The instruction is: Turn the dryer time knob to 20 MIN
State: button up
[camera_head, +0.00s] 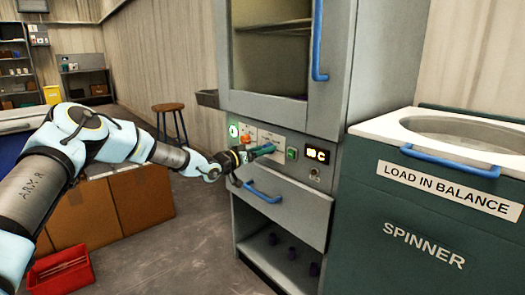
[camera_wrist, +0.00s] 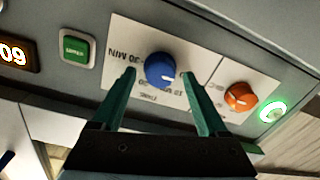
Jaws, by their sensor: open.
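The dryer's blue time knob (camera_wrist: 158,66) sits on a white label plate in the wrist view, where the panel appears upside down. Its white mark points to the lower right in that view. "30 MIN" print shows at the plate's left; the print below the knob is partly blurred. My gripper (camera_wrist: 160,75) is open, with one teal finger on each side of the knob; I cannot tell whether either finger touches it. In the head view my gripper (camera_head: 262,150) is at the dryer's (camera_head: 275,108) control panel and hides the blue knob.
An orange knob (camera_wrist: 239,96) and a lit green button (camera_wrist: 272,110) are beside the right finger. A green button (camera_wrist: 75,48) and a display (camera_wrist: 13,54) are on the other side. A blue drawer handle (camera_head: 263,192) is below; the spinner (camera_head: 430,225) stands at right.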

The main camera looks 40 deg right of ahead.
jog(key=shift+c, duration=0.3)
grip_shut()
dwell(0.4)
